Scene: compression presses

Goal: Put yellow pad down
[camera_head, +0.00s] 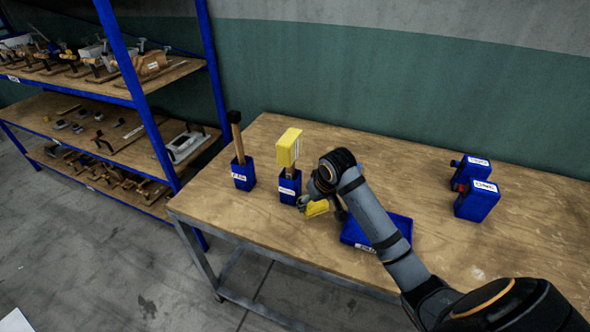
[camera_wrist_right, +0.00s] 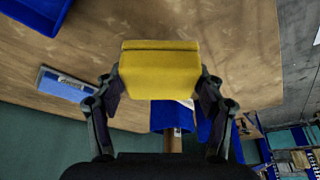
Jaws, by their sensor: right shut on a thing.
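A yellow pad (camera_head: 317,208) is in my right gripper (camera_head: 307,202), low over the table in the head view. In the right wrist view the pad (camera_wrist_right: 160,72) sits between the two fingers of my right gripper (camera_wrist_right: 158,88), which are shut on its sides. I cannot tell whether the pad touches the table. My left gripper is not in view.
A blue holder (camera_head: 289,188) with a yellow-headed tool (camera_head: 289,147) stands just left of my gripper. Another blue holder (camera_head: 243,174) has a wooden handle. A blue tray (camera_head: 400,222) lies right, partly behind my arm. Two blue blocks (camera_head: 477,203) stand far right.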

